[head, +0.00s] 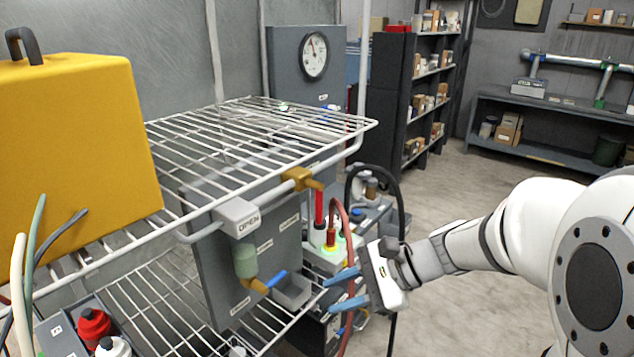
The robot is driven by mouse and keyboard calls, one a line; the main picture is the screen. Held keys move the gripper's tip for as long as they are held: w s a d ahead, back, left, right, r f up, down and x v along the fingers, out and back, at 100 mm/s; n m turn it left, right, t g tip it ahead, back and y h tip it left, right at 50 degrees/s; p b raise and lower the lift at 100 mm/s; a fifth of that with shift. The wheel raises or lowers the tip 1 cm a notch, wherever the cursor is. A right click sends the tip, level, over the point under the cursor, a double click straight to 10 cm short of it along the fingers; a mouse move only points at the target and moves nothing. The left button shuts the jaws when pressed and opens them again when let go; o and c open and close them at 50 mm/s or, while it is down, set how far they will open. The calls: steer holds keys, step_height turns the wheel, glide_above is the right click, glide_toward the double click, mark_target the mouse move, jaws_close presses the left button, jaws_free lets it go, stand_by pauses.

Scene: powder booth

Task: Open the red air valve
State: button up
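A red upright handle-like part (319,208) stands behind the front edge of the wire rack, near the centre of the head view. Just right of it, a red fitting (331,236) sits on a yellow-green ring, with a red hose close by. I cannot tell for certain which of these is the red air valve, or its position. My gripper (330,296) is below and slightly right of them, pointing left. Its two blue fingers are apart with nothing visible between them. It appears clear of the red parts, though depth is hard to judge.
A wire rack (240,128) fills the left, carrying a yellow case (80,150). A grey box marked OPEN (237,217) and a blue-handled brass fitting (262,285) are near its front. A black hose (398,190) arches beside my gripper. The floor at right is clear.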

mark_target(319, 224)
steer(key=w+d+r+m+t+y+p, duration=0.25)
steer(key=w+r+m+t+y, duration=0.35)
steer(key=w+m, duration=0.55)
steer(key=shift+n+t+h, duration=0.4)
steer(key=shift+n+h, duration=0.2)
steer(key=shift+n, duration=0.25)
steer(key=w+a, duration=0.2)
steer(key=a, duration=0.1)
steer(key=w+a+r+p, duration=0.1)
steer(key=w+a, duration=0.2)
steer(key=shift+w+a+r, duration=0.1)
steer(key=shift+a+r, duration=0.05)
steer(key=shift+a, duration=0.1)
steer(key=shift+c, duration=0.2)
jaws_close()
